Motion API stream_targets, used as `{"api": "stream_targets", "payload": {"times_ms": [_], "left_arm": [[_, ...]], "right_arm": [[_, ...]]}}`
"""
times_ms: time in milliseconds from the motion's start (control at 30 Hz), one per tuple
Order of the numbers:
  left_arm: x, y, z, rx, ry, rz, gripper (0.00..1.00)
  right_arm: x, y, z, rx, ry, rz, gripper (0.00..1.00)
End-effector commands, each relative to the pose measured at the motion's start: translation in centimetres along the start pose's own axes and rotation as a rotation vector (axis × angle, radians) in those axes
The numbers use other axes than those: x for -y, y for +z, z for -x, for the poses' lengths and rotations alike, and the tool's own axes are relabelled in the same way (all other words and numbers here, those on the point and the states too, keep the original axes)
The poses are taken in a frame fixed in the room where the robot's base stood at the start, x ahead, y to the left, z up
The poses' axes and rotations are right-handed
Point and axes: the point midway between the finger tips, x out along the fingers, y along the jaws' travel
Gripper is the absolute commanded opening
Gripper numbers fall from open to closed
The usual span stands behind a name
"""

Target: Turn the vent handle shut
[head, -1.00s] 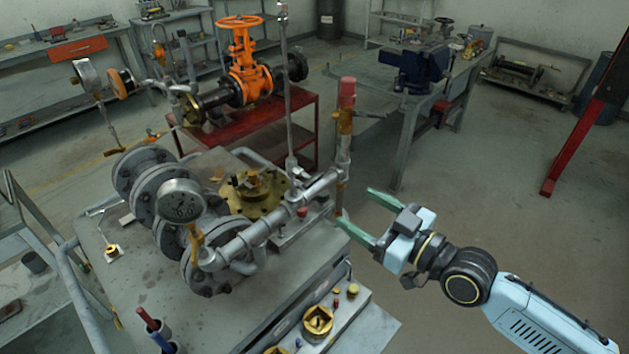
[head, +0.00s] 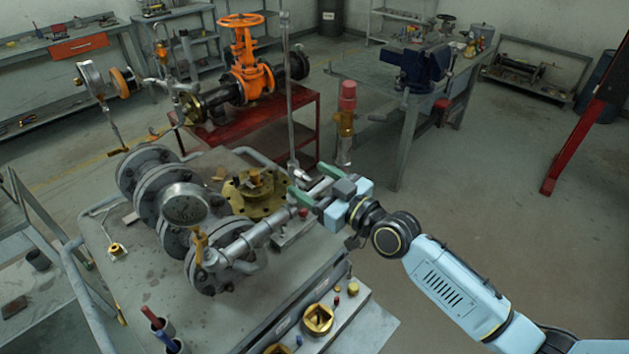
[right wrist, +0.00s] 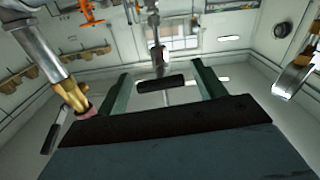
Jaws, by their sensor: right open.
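The grey upright pipe (head: 289,95) rises from the bench pipework. In the right wrist view, a short black bar (right wrist: 160,82) lies crosswise at the end of a grey rod (right wrist: 153,25); it looks like the vent handle. My right gripper (head: 314,183) is open beside the foot of the upright pipe. Its two green fingers (right wrist: 163,74) stand on either side of the black bar, with visible gaps. In the head view the gripper hides the handle. I cannot tell how far it is turned. My left gripper is not in view.
A brass fitting with a red cap (head: 347,96) stands just beyond my right gripper. A pressure gauge (head: 185,204) and grey flanges (head: 150,168) crowd the bench to the left. An orange gate valve (head: 243,65) sits behind. The floor to the right is open.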

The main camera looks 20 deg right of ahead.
Motion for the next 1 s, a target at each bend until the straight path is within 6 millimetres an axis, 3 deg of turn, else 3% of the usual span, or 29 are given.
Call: {"api": "stream_targets", "payload": {"times_ms": [167, 500, 1000], "left_arm": [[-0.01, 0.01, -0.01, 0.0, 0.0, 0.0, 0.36], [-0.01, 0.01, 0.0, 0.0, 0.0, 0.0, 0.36], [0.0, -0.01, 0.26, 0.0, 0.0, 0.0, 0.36]], "right_arm": [[0.02, 0.01, 0.02, 0.0, 0.0, -0.001, 0.66], [0.01, 0.01, 0.05, 0.0, 0.0, -0.001, 0.24], [0.04, -0.03, 0.03, -0.002, -0.001, -0.102, 0.24]]}}
